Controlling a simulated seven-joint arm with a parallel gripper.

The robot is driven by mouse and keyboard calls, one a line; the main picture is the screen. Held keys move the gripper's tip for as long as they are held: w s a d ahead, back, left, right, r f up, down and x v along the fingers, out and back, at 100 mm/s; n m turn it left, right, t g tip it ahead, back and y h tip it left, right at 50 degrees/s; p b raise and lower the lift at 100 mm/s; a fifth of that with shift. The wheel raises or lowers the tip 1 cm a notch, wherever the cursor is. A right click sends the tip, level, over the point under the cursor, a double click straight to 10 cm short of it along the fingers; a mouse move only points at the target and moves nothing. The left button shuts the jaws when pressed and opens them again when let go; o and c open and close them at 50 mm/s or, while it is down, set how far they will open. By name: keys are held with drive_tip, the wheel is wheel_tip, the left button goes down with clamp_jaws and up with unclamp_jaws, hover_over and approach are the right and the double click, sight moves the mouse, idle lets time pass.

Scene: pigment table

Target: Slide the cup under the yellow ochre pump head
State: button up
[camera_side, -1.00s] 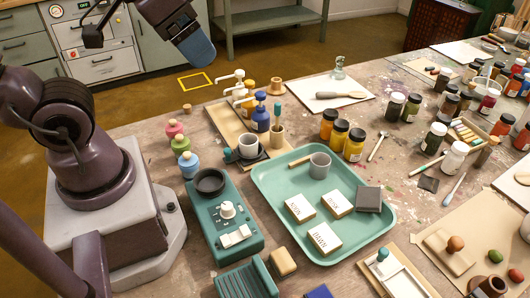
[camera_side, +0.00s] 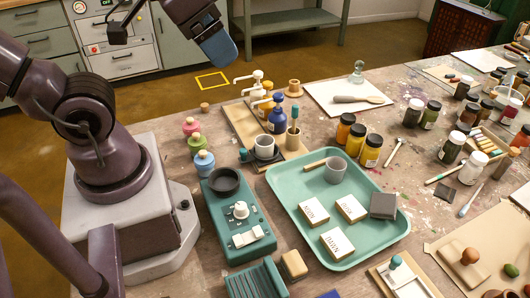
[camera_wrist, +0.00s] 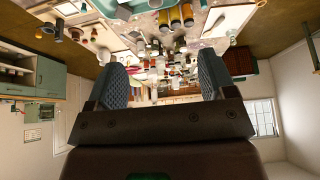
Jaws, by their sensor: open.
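A light grey cup (camera_side: 264,146) stands upright on a dark base on the wooden board, in the side view. A second grey cup (camera_side: 335,171) stands on the green tray. Behind the first cup is a cluster of pump bottles with white pump heads (camera_side: 257,77). A blue bottle (camera_side: 277,121) stands in front and partly hides a yellow one, so which head is the yellow ochre one is unclear. My gripper (camera_side: 221,50) is high at the back left, clear of both cups. The wrist view shows its two fingers (camera_wrist: 163,82) apart with nothing held between them.
The green tray (camera_side: 283,222) holds labelled blocks and a dark block. A cup with a teal-topped tool (camera_side: 293,138) stands right of the first cup. Small round-stoppered bottles (camera_side: 198,143) and a teal device (camera_side: 235,240) are to the left. Jars (camera_side: 370,150) stand behind the tray.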

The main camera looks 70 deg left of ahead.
drive_tip(key=shift+a+f, duration=0.1)
drive_tip(key=shift+a, duration=0.15)
drive_tip(key=c, duration=0.6)
drive_tip(key=a+f+n+g, duration=0.1)
drive_tip(key=f, duration=0.1)
drive_tip(key=w+a+f+n+g, duration=0.1)
drive_tip(key=a+f, duration=0.1)
drive_tip(key=w+a+f+n+g, duration=0.1)
drive_tip(key=a+f, duration=0.1)
drive_tip(key=f, duration=0.1)
drive_tip(key=shift+w+g+y, duration=0.15)
drive_tip(key=shift+g+y, duration=0.15)
drive_tip(key=shift+g, duration=0.1)
drive_tip(key=n+g+h, duration=0.1)
drive_tip(key=n+g, duration=0.1)
approach(243, 150)
drive_tip(key=shift+t, duration=0.3)
wheel_tip(243, 150, down, 9)
clamp_jaws()
